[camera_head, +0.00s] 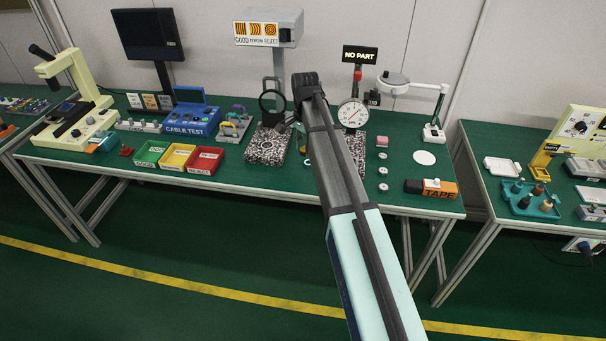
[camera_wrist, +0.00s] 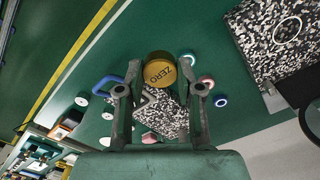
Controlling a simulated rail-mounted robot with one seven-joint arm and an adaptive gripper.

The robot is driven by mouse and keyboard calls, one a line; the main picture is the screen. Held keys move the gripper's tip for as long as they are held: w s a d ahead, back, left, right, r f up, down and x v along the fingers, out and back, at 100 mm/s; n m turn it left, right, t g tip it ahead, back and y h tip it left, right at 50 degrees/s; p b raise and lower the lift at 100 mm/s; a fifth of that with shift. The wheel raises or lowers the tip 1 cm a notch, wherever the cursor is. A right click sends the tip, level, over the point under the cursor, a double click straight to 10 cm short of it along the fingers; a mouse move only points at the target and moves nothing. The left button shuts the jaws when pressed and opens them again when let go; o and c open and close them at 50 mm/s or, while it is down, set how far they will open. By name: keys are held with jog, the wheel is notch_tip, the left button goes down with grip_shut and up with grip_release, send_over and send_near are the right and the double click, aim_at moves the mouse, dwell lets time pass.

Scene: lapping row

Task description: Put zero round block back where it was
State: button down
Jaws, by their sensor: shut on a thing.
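The zero round block is a gold disc (camera_wrist: 160,72) marked ZERO with a dark rim. In the wrist view it sits between the fingertips of my gripper (camera_wrist: 160,88), which is shut on it. A speckled stone plate (camera_wrist: 165,115) shows below and behind it in the picture. In the head view my arm reaches over the middle of the green bench, and its end hides most of the gripper and the block. Speckled plates stand left (camera_head: 268,148) and right (camera_head: 358,148) of my arm, the right one bearing a dial gauge (camera_head: 352,114).
A NO PART sign (camera_head: 359,55) stands behind the gauge. Small round parts (camera_head: 383,171), a pink piece (camera_head: 382,141), a white disc (camera_head: 425,157) and a tape box (camera_head: 430,187) lie to the right. Red (camera_head: 205,161), yellow and green trays lie left. A ring stand (camera_head: 272,103) rises nearby.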

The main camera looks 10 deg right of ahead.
aim_at(304, 181)
notch_tip(304, 181, down, 13)
jog(key=shift+r+p, duration=0.2)
jog(key=shift+p, duration=0.7)
jog(key=shift+f, duration=0.1)
jog(key=c, duration=0.7)
grip_release()
jog(key=shift+c, duration=0.2)
notch_tip(304, 181, up, 12)
jog(key=shift+r+b, duration=0.15)
jog(key=shift+b, duration=1.1)
